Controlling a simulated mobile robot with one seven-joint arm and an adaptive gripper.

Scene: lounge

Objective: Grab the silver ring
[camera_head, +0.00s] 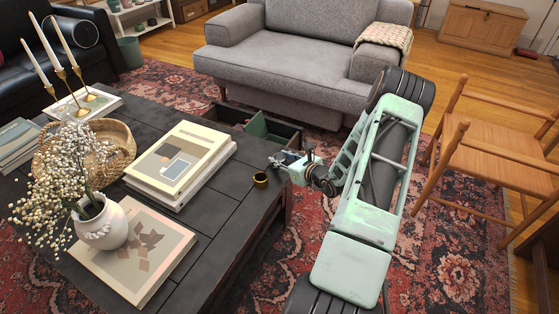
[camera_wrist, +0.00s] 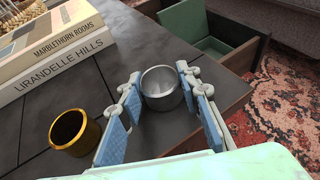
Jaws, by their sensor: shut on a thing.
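The silver ring (camera_wrist: 163,98) is a short, shiny round band in the middle of the wrist view. My gripper (camera_wrist: 160,84) has its blue-padded fingers on either side of the ring and is shut on it. In the head view my gripper (camera_head: 284,161) is over the right edge of the dark coffee table (camera_head: 226,211). The ring cannot be made out clearly there. I cannot tell if the ring touches the tabletop. A gold ring (camera_head: 260,180) stands apart on the table; in the wrist view it is left of my fingers (camera_wrist: 75,132).
Stacked books (camera_head: 183,160) lie left of my gripper. A white vase with flowers (camera_head: 101,223), a basket (camera_head: 110,151) and candlesticks (camera_head: 88,95) stand farther left. An open drawer (camera_head: 275,129) sticks out behind the gripper. A wooden chair (camera_head: 497,152) is at the right.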

